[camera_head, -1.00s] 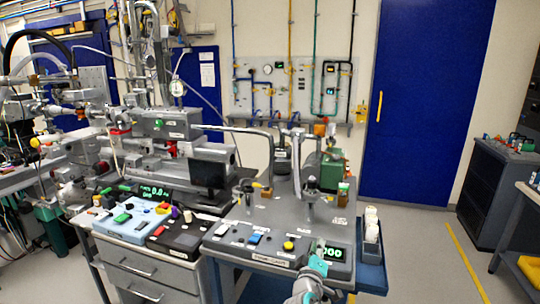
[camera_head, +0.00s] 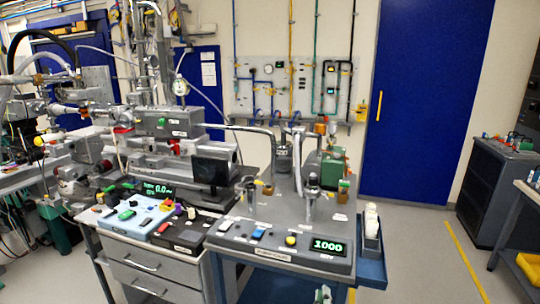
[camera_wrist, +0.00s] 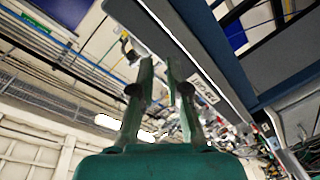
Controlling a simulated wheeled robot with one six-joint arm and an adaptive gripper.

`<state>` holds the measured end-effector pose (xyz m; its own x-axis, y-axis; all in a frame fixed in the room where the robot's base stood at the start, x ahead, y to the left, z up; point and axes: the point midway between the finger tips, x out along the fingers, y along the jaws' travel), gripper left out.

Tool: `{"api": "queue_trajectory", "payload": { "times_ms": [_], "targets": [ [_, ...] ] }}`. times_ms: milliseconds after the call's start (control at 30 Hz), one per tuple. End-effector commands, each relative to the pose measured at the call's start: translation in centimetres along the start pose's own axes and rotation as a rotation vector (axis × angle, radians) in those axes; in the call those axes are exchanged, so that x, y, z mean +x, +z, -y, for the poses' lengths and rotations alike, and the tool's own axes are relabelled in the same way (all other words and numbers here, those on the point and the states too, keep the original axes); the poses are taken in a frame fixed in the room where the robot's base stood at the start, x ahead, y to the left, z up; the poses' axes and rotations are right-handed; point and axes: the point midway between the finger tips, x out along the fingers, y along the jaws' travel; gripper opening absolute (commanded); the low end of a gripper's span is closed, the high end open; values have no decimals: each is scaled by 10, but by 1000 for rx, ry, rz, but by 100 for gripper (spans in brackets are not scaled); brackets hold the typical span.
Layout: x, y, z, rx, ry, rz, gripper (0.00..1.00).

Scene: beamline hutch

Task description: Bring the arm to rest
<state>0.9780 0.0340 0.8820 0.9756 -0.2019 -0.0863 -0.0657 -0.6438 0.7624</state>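My gripper (camera_wrist: 161,62) shows in the wrist view with two green fingers, a narrow gap between their tips and nothing held. It points up at an angle towards the ceiling and the underside of a dark bench edge. In the head view only a small teal and grey bit of my arm's end (camera_head: 323,294) shows at the bottom edge, in front of the pump cart; the rest is out of frame. It appears clear of the control panel.
The cart's sloped panel (camera_head: 285,262) has coloured buttons and a green display (camera_head: 328,246) reading 1000. A drawer bench (camera_head: 150,262) stands left. Open floor (camera_head: 420,260) lies right.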

Motion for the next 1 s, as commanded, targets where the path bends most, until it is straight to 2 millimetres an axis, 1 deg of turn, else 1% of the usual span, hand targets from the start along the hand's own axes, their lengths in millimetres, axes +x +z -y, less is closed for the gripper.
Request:
{"api": "queue_trajectory", "payload": {
  "times_ms": [33,167,200,267,300,467,500,633,767,800,1000],
  "targets": [
    [-15,16,10,12,-22,2,15],
    [-58,52,30,60,-74,-6,15],
    [-71,61,35,76,-89,-9,15],
    [-92,74,42,100,-111,-12,15],
    [-106,83,46,117,-126,-13,15],
    [-164,113,57,189,-176,-16,15],
    [-178,120,58,209,-189,-17,15],
    [-226,138,60,272,-223,-15,15],
    [-274,151,57,338,-251,-9,15],
    [-288,154,55,359,-258,-9,15],
    [-359,164,40,468,-287,6,15]
  ]
}}
